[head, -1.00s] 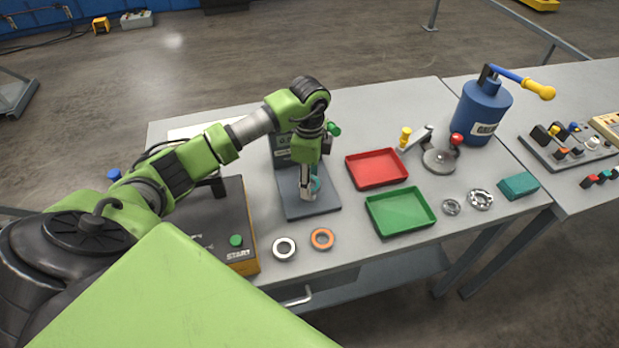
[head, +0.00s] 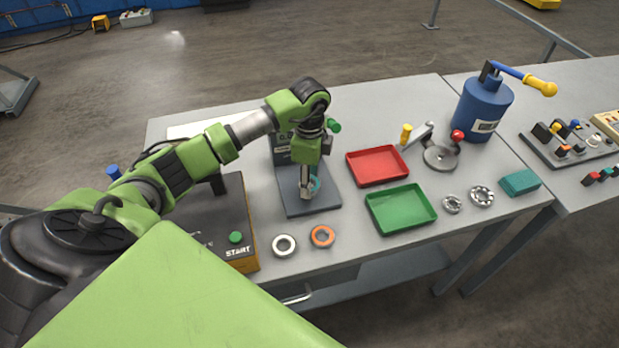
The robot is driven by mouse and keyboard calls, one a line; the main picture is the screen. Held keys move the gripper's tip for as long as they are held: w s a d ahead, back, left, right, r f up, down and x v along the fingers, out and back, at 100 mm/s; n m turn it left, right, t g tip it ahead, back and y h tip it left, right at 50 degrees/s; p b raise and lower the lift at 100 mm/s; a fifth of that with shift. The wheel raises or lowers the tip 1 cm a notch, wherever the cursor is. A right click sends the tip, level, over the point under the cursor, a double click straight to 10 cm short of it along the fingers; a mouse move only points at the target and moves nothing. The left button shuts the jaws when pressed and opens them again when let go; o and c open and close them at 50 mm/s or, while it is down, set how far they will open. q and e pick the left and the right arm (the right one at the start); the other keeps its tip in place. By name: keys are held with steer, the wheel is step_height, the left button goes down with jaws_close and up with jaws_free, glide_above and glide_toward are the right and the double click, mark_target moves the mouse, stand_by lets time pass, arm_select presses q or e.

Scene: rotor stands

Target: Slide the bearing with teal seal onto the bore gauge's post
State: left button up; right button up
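The bore gauge is a dark grey base plate (head: 322,204) with an upright back panel (head: 281,150) and a green knob (head: 333,126) near its top. The bearing with teal seal (head: 316,184) is over the plate, mostly hidden behind the fingers of my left gripper (head: 307,196). I cannot make out the post, or whether the bearing is around it. My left gripper points down at the bearing. Whether its fingers are shut on the bearing is too small to tell. My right gripper is not in view.
A white-grey ring (head: 284,245) and an orange ring (head: 322,236) lie near the front edge. A red tray (head: 377,181) and a green tray (head: 401,227) lie right of the gauge. A START box (head: 236,215) stands left. Metal bearings (head: 482,196) lie farther right.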

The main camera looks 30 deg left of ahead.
arm_select(q)
steer(key=shift+f, duration=0.25)
stand_by(0.4)
steer(key=shift+f+b, duration=0.8)
steer(key=shift+f, duration=0.2)
steer(key=o, duration=1.1)
steer(key=o, duration=0.5)
